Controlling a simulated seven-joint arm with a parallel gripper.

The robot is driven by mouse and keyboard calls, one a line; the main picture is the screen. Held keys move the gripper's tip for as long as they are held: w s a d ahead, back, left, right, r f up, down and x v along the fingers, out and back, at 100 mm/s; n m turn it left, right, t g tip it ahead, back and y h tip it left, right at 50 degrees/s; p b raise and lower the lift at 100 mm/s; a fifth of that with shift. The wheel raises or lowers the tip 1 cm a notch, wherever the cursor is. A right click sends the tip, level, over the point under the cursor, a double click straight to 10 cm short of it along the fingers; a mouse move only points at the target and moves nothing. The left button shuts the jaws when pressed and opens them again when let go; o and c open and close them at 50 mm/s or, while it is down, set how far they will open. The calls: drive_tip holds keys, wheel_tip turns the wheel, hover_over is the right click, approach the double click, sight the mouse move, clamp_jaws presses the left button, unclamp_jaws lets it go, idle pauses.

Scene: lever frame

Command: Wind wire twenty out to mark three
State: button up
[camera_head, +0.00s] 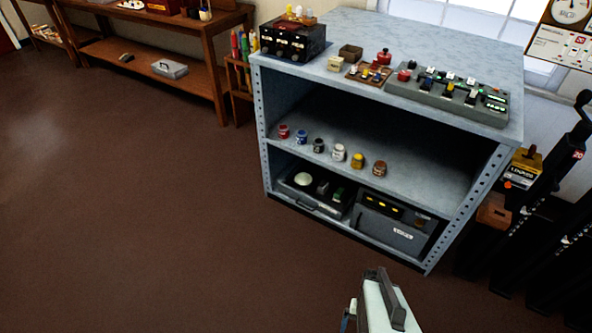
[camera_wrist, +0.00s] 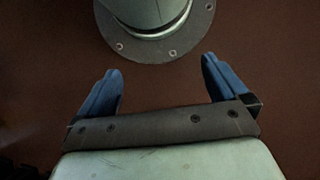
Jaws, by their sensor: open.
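A tall black lever (camera_head: 548,170) stands at the right edge of the head view, tilted, with a dark handle at its top. A small red tag on it seems to read 20. Dark slotted posts (camera_head: 510,245) of the lever frame stand around and below it, with small pale marks too small to read. The frame is cut off by the picture's right edge. My gripper (camera_wrist: 161,66) is open and empty in the wrist view, its two blue fingers spread over brown floor. It is well apart from the lever, which the wrist view does not show.
A grey metal shelf (camera_head: 400,170) with jars and boxes stands left of the lever frame. A yellow-topped box (camera_head: 525,165) sits between shelf and lever. A wooden bench (camera_head: 150,60) is at the back left. The brown floor (camera_head: 130,220) is clear at left.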

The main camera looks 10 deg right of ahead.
drive_tip(key=a+n+g+h, duration=0.1)
drive_tip(key=a+n+h, duration=0.2)
drive_tip(key=a, duration=0.8)
drive_tip(key=n, duration=0.2)
drive_tip(key=shift+s+a+n, duration=0.25)
drive_tip(key=shift+s+n, duration=0.05)
drive_tip(key=shift+n, duration=0.1)
drive_tip(key=shift+c, duration=0.2)
